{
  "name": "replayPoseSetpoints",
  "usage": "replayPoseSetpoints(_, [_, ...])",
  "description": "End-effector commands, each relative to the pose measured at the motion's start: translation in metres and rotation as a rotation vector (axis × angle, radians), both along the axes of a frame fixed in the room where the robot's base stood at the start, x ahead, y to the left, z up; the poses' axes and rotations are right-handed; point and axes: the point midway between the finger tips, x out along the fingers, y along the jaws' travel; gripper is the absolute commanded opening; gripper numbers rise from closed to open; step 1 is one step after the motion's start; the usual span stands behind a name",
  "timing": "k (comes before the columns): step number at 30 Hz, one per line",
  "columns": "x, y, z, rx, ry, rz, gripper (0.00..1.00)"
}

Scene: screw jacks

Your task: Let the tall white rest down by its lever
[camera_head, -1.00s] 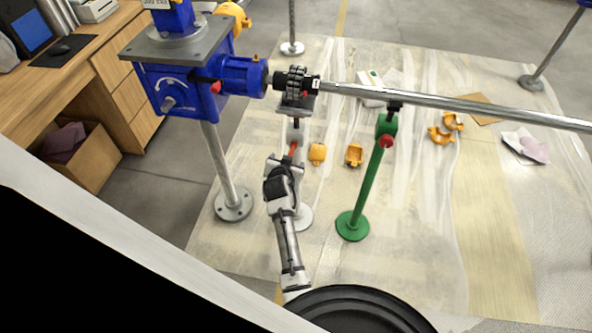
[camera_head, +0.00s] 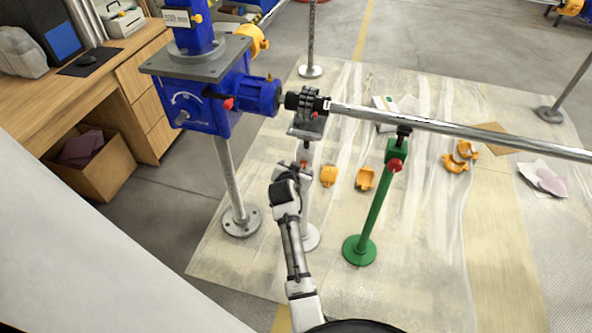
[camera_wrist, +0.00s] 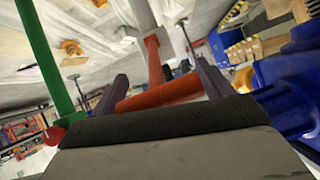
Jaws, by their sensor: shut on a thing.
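The tall white rest (camera_head: 309,205) stands upright on a round foot, below the dark chain coupling (camera_head: 310,105) of the long pipe (camera_head: 440,127). A grey plate (camera_head: 306,130) sits at its top; I cannot tell whether it touches the coupling. My gripper (camera_head: 297,170) is in front of the rest's post, at upper mid-height. In the wrist view my gripper (camera_wrist: 160,92) is shut on the red lever (camera_wrist: 165,94), which lies across between the fingers. The white post (camera_wrist: 142,14) shows beyond it. In the head view the lever is mostly hidden.
A green rest (camera_head: 374,205) with a red knob stands to the right under the pipe. The blue gear unit (camera_head: 205,98) on its grey post is close on the left. Orange parts (camera_head: 365,179) lie on the sheeted floor behind.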

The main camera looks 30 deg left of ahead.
Motion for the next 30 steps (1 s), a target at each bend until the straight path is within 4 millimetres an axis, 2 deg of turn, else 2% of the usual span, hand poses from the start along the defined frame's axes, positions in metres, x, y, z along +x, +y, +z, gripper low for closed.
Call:
replayPoseSetpoints(19, [-0.0014, 0.0025, -0.0001, -0.006, -0.004, 0.009, 0.38])
replayPoseSetpoints(20, [-0.0015, 0.0025, -0.0001, -0.006, -0.004, 0.009, 0.81])
replayPoseSetpoints(24, [-0.0012, 0.0018, -0.0006, -0.005, -0.002, 0.007, 1.00])
replayPoseSetpoints(30, [-0.0009, 0.0009, -0.0009, -0.004, 0.000, 0.004, 1.00])
